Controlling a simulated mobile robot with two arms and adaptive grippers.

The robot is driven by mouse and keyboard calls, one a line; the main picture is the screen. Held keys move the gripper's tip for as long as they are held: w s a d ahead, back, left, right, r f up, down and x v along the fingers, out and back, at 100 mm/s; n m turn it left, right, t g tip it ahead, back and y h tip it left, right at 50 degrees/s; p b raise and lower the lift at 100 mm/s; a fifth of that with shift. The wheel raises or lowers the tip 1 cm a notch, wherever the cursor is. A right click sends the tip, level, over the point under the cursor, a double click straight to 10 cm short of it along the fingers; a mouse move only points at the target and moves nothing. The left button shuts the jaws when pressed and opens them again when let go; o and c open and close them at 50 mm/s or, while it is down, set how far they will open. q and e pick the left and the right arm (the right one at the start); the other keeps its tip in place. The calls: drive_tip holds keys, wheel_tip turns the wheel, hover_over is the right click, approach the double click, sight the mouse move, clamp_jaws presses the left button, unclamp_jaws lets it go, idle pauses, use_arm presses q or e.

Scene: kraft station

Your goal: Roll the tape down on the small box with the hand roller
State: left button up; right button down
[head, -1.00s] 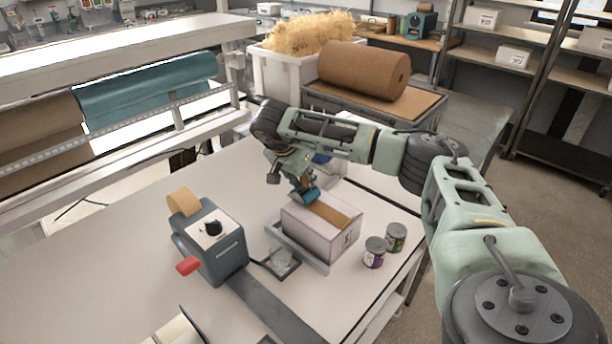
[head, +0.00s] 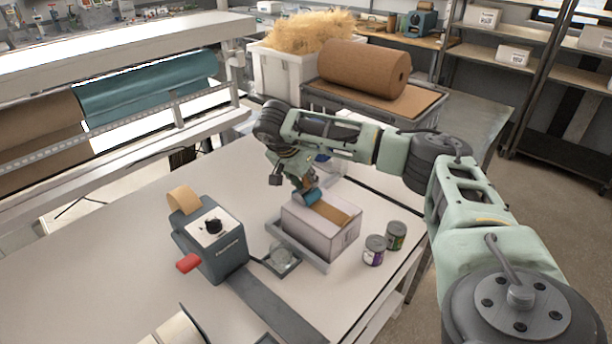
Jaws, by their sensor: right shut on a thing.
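The small box (head: 308,235) is white and sits in a low grey tray or jig (head: 322,267) on the table. A strip of brown tape (head: 337,213) runs along its top. My right gripper (head: 308,188) is above the left end of the box, shut on the hand roller (head: 312,197), whose teal roll is at the left end of the tape. The roll looks to be touching the tape or just above it; I cannot tell which. The gripper's fingers are partly hidden by my wrist. My left gripper is not in view.
A tape dispenser (head: 212,245) with a red handle stands left of the box. Two small cans (head: 375,250) (head: 396,235) stand close to the box's right.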

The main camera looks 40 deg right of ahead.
drive_tip(key=shift+s+d+p, duration=0.2)
drive_tip(key=shift+s+p, duration=0.25)
drive_tip(key=shift+s, duration=1.5)
drive_tip(key=shift+s, duration=0.15)
drive_tip(key=shift+s, duration=0.8)
drive_tip(key=shift+s+d, duration=0.15)
drive_tip(key=shift+s, duration=1.5)
drive_tip(key=shift+s+d, duration=0.15)
drive_tip(key=shift+s, duration=1.5)
drive_tip(key=shift+w, duration=0.1)
drive_tip(key=shift+r+p, duration=0.4)
drive_tip(key=shift+p, duration=0.05)
drive_tip(key=shift+r+p, duration=1.3)
drive_tip(key=shift+r, duration=1.35)
